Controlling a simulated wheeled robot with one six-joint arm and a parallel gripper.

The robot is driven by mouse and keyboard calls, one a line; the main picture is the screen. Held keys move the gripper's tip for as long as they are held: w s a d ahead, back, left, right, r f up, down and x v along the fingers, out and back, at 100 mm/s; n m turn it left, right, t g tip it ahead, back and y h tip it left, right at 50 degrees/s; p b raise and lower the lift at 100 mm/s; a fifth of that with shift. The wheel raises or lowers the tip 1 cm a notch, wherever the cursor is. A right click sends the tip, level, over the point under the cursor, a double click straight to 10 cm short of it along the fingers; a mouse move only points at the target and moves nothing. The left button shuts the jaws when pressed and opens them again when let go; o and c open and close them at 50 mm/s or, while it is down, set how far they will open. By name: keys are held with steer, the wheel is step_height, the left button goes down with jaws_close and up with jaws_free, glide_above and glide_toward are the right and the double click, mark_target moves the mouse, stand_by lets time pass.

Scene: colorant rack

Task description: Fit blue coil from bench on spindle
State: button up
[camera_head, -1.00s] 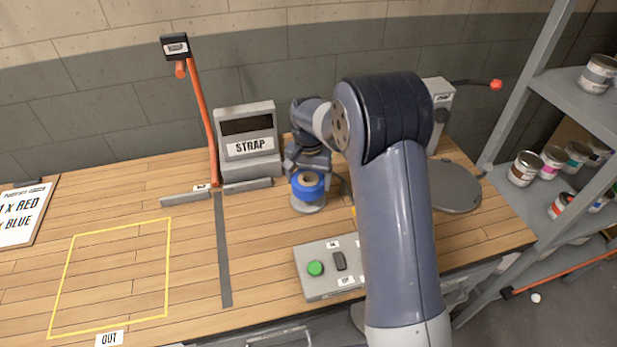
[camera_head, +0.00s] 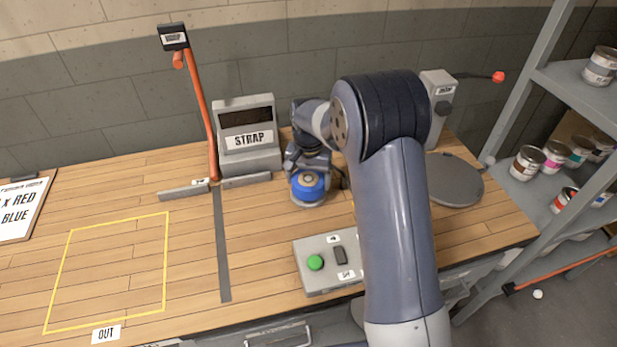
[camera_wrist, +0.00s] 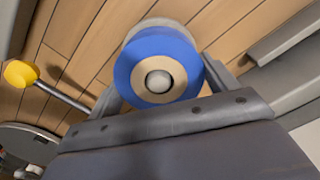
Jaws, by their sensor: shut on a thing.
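The blue coil (camera_head: 308,187) is a blue ring with a tan core, low over a round grey base on the bench. In the wrist view the coil (camera_wrist: 150,55) sits between the fingers of my gripper (camera_wrist: 158,88), which is shut on it. The rounded grey tip of the spindle (camera_wrist: 158,81) shows through the coil's centre hole, so the coil is around the spindle. The spindle's base (camera_head: 312,203) shows below the coil in the head view. Whether the coil rests fully on the base I cannot tell.
A grey STRAP machine (camera_head: 247,136) stands behind left. A control box (camera_head: 328,262) with a green button sits in front. A round grey plate (camera_head: 455,180) lies to the right, and a can shelf (camera_head: 570,90) stands beyond. A yellow outlined area (camera_head: 110,270) is clear.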

steer(key=shift+f+b, duration=0.4)
steer(key=shift+f, duration=0.25)
steer(key=o, duration=1)
step_height(320, 180, up, 11)
steer(key=shift+f+b, duration=0.1)
steer(key=shift+b, duration=0.3)
step_height(320, 180, down, 11)
steer(key=shift+r+p, duration=0.1)
steer(key=shift+p, duration=0.35)
steer(key=shift+r+p, duration=0.3)
steer(key=shift+r, duration=0.15)
